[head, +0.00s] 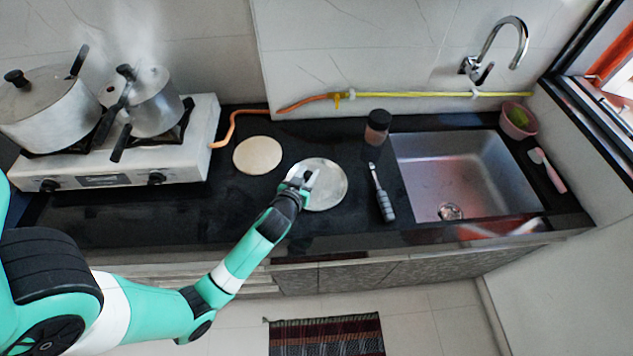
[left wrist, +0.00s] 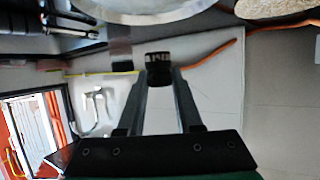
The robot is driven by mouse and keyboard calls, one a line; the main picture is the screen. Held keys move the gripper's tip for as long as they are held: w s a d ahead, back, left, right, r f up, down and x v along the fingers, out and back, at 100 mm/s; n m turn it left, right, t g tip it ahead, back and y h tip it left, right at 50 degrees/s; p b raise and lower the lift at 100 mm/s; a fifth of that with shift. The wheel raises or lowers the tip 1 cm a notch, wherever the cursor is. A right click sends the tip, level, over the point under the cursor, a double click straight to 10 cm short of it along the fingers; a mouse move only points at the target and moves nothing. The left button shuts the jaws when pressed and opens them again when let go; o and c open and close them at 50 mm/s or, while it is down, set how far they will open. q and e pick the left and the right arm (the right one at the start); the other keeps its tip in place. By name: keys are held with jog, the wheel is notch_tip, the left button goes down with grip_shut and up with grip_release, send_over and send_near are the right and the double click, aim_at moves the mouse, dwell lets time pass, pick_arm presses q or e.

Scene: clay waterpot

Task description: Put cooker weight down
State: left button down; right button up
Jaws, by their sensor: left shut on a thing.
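My left gripper (head: 298,185) is over the round metal plate (head: 330,188) on the black counter. In the left wrist view its fingers (left wrist: 160,85) are shut on a small dark cylinder, the cooker weight (left wrist: 158,58). The plate's rim (left wrist: 150,17) shows at the top of that view. The weight appears apart from the plate there, but I cannot tell its exact height. In the head view the weight is hard to separate from the dark gripper. My right gripper is not in view.
A pale round board (head: 258,155) lies left of the plate. A dark jar (head: 377,127) and a grey-handled tool (head: 382,193) are to the right, before the sink (head: 465,175). A stove (head: 130,170) with a large pot (head: 50,105) and a steaming cooker (head: 155,103) stands left.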

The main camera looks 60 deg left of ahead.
pick_arm(q)
jog(key=b, duration=0.3)
send_over(316, 185)
jog(key=f, duration=0.5)
jog(key=shift+s+d+f, duration=0.15)
jog(key=shift+s+d, duration=0.1)
jog(key=shift+s, duration=0.05)
jog(key=shift+w+a+f, duration=0.1)
jog(key=shift+w+a, duration=0.05)
jog(key=shift+w, duration=0.05)
notch_tip(316, 185, down, 4)
jog(key=shift+w+a+r+b, duration=0.1)
jog(key=shift+w+b, duration=0.05)
jog(key=shift+b, duration=0.7)
jog(key=shift+r, duration=0.1)
jog(key=shift+f, duration=0.25)
jog(key=c, duration=0.6)
grip_release()
jog(key=shift+r, duration=0.1)
